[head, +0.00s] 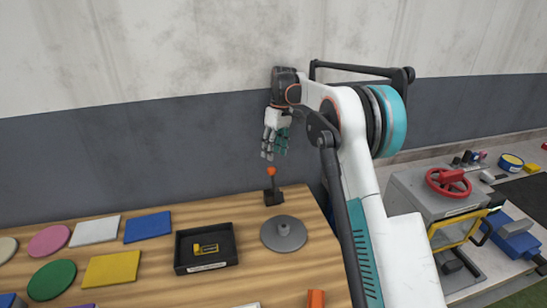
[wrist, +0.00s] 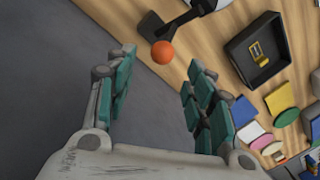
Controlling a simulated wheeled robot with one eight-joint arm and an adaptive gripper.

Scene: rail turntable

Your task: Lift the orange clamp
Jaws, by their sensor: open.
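No thing shows clearly as an orange clamp. An orange block-like piece (head: 316,299) is cut off by the bottom edge of the head view, on the wooden table, so its shape cannot be told. A black lever with an orange ball knob (head: 271,171) stands near the table's back edge; the knob also shows in the wrist view (wrist: 162,53), ahead of and between my fingertips. My gripper (head: 270,153) is open and empty, pointing down above the lever, apart from it. In the wrist view its grey and teal fingers (wrist: 160,65) are spread.
A black tray (head: 178,259) holds a small yellow-and-black item. A grey round disc with a knob (head: 283,236) lies to its right. Coloured flat plates and discs (head: 112,268) cover the table's left. A grey wall stands behind; a machine with a red handwheel (head: 449,182) is at right.

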